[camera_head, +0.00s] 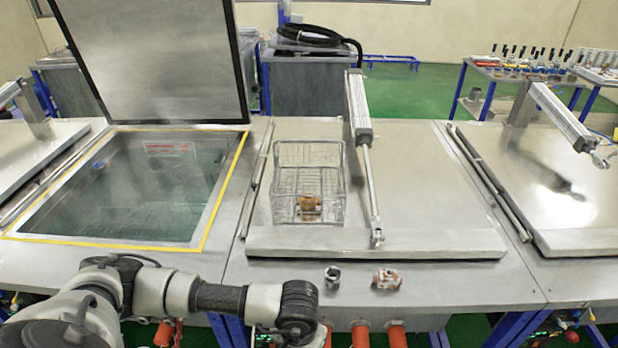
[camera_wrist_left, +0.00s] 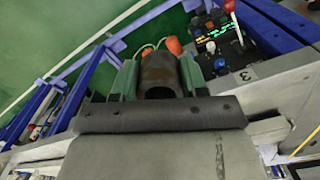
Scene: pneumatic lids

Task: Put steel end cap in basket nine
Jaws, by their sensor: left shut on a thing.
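My left gripper (camera_wrist_left: 160,70) is shut on a dark brown-grey hollow cylindrical part (camera_wrist_left: 161,78), held between green fingers. I cannot tell for sure that this is the steel end cap. In the head view my left arm reaches over the front edge of the counter; its fingers and the held part are hidden there. A wire basket (camera_head: 309,152) stands on the closed middle lid with copper-coloured parts (camera_head: 309,203) in it. No number shows on it. A grey hollow metal part (camera_head: 332,277) and a reddish-grey part (camera_head: 387,279) lie on the counter's front strip. My right gripper is out of view.
An open tank (camera_head: 130,185) with liquid and a yellow rim is at left, its lid (camera_head: 150,55) raised. A pneumatic cylinder (camera_head: 358,108) with its rod stands right of the basket. A closed lid (camera_head: 560,190) is at right. A control panel (camera_wrist_left: 222,50) shows in the wrist view.

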